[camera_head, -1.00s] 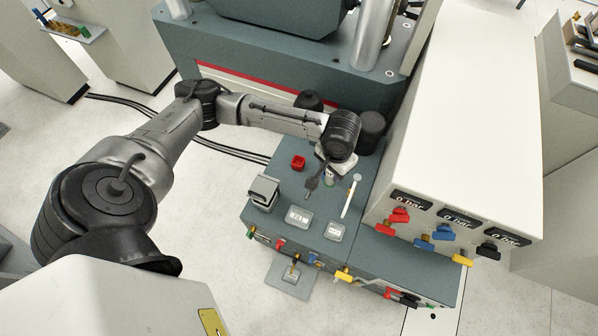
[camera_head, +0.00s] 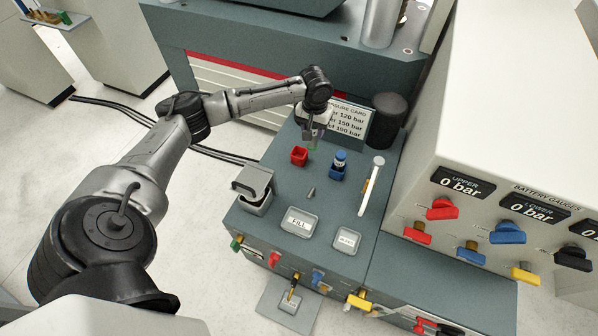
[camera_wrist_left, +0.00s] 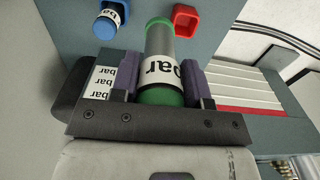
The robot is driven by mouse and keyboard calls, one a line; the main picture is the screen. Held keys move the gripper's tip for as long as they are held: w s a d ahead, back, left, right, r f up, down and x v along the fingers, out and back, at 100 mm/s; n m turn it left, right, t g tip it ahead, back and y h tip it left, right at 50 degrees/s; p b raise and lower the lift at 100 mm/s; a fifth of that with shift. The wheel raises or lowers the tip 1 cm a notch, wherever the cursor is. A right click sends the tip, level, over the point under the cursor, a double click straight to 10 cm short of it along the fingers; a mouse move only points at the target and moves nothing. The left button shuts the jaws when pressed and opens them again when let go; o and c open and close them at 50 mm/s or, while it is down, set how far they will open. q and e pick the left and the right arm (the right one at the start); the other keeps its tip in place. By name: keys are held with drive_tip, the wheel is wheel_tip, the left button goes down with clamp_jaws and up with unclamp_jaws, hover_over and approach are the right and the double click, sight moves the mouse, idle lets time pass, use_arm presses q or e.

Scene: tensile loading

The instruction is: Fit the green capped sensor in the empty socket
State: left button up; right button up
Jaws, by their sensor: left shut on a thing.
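My left gripper (camera_head: 312,134) is shut on the green capped sensor and holds it above the rear part of the grey-green bench top. The sensor is small and partly hidden in the head view. In the left wrist view the sensor (camera_wrist_left: 160,45) lies between the two purple fingers, with green ends, a grey body and a white "bar" label. A red square socket (camera_head: 299,156) looks empty; it also shows in the left wrist view (camera_wrist_left: 196,18). A blue socket (camera_head: 337,174) beside it holds a blue capped sensor (camera_head: 340,158). My right gripper is out of view.
A pressure card (camera_head: 350,119) and a black cylinder (camera_head: 386,118) stand behind the sockets. A grey lidded box (camera_head: 254,188), a FILL plate (camera_head: 299,222), a small grey cone (camera_head: 311,192) and a white stick (camera_head: 371,185) are on the bench. The gauge cabinet (camera_head: 510,100) rises at right.

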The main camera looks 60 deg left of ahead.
use_arm(q)
drive_tip(key=shift+n, duration=0.9)
drive_tip(key=a+f+b, duration=0.2)
drive_tip(key=f+b, duration=0.2)
drive_tip(key=f, duration=0.1)
drive_tip(key=a+f+b, duration=0.3)
drive_tip(key=f+b, duration=0.1)
drive_tip(key=f, duration=0.2)
drive_tip(key=a+f+b, duration=0.3)
drive_tip(key=f+b, duration=0.2)
drive_tip(key=f, duration=0.1)
drive_tip(key=shift+a, duration=0.1)
drive_tip(key=shift+s, duration=0.1)
drive_tip(key=shift+p, duration=0.4)
drive_tip(key=o, duration=1)
drive_tip(key=shift+f, duration=0.15)
